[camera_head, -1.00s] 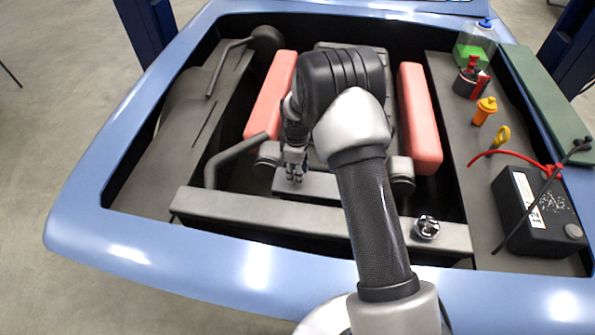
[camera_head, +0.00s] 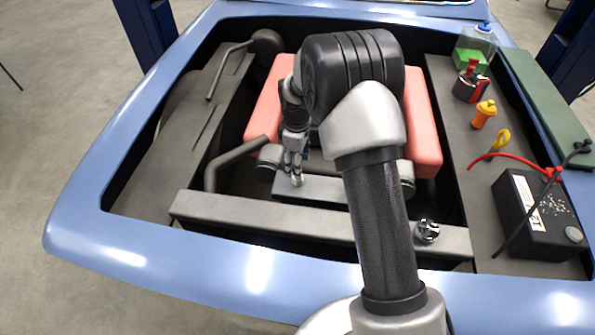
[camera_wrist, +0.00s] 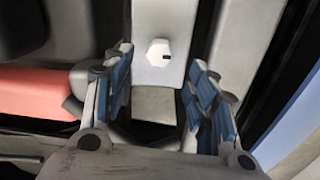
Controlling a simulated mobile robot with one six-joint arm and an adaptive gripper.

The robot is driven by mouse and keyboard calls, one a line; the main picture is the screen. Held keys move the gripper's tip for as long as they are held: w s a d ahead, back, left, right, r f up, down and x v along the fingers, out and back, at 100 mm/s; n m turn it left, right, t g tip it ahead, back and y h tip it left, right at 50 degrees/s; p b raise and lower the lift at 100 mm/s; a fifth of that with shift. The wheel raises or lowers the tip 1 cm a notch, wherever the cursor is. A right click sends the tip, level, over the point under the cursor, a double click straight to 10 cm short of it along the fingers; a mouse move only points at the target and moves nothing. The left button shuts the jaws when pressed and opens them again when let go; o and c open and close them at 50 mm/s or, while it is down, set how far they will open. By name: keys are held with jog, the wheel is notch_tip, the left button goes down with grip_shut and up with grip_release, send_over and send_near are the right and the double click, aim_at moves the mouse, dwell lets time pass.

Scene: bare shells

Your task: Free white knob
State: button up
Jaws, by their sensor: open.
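The white knob (camera_wrist: 157,53) shows in the wrist view as a small six-sided cap with a dark mark on its right side. It sits on a pale grey block (camera_wrist: 179,15). My gripper (camera_wrist: 158,75) is open, with its blue-padded fingers to the left and right of the knob in the picture and clear gaps on both sides. In the head view my gripper (camera_head: 294,180) points down over the grey block in the middle of the engine bay. I cannot make out the knob there; my gripper probably hides it.
Red covers (camera_head: 423,130) flank the engine. A grey crossbar (camera_head: 250,213) with a chrome cap (camera_head: 427,231) runs in front. A black battery (camera_head: 537,215), an orange cap (camera_head: 484,112) and a yellow dipstick loop (camera_head: 501,136) stand to the right.

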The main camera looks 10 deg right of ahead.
jog(key=shift+s+r, duration=0.1)
jog(key=shift+r, duration=2.6)
